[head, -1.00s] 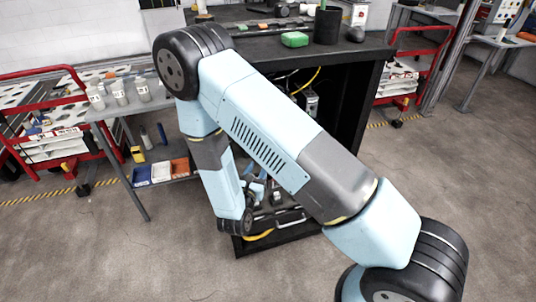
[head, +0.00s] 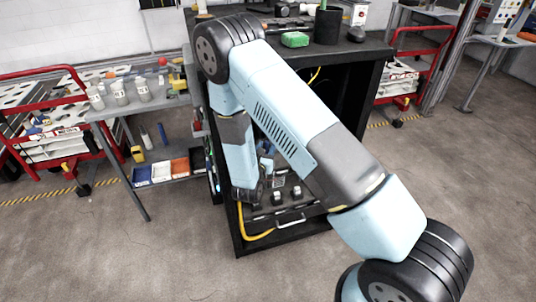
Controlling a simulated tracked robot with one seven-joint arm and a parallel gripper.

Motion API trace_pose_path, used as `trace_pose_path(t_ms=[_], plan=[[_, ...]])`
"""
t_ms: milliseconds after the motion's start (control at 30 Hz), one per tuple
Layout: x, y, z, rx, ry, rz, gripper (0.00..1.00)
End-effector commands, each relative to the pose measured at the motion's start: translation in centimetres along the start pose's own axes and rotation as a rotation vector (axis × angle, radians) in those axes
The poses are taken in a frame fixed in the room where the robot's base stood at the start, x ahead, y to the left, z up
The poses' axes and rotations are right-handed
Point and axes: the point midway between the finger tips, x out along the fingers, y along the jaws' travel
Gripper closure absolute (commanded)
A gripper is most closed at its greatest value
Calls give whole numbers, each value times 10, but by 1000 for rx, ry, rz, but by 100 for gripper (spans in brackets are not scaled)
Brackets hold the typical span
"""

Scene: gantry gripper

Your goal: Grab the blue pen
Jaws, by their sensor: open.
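My arm reaches across the picture and bends down into the front of the black cabinet (head: 374,85). I cannot make out the blue pen for certain. A slim blue item (head: 163,134) stands on the lower shelf of the left table, well to the left of my gripper; I cannot tell whether it is a pen. My arm hides part of the cabinet's inside.
The left table holds grey bottles (head: 119,92) and coloured bins (head: 180,167). The front floor is open.

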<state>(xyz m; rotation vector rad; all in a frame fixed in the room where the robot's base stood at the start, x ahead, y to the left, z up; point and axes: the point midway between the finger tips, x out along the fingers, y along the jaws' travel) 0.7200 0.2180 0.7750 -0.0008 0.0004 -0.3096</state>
Motion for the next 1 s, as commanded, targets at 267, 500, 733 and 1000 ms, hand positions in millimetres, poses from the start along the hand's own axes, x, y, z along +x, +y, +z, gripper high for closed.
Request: trace_pose_path(t_ms=[267,500,733,1000], plan=[[11,0,0,1,1,1,58],[11,0,0,1,1,1,76],[11,0,0,1,1,0,98],[11,0,0,1,0,0,100]])
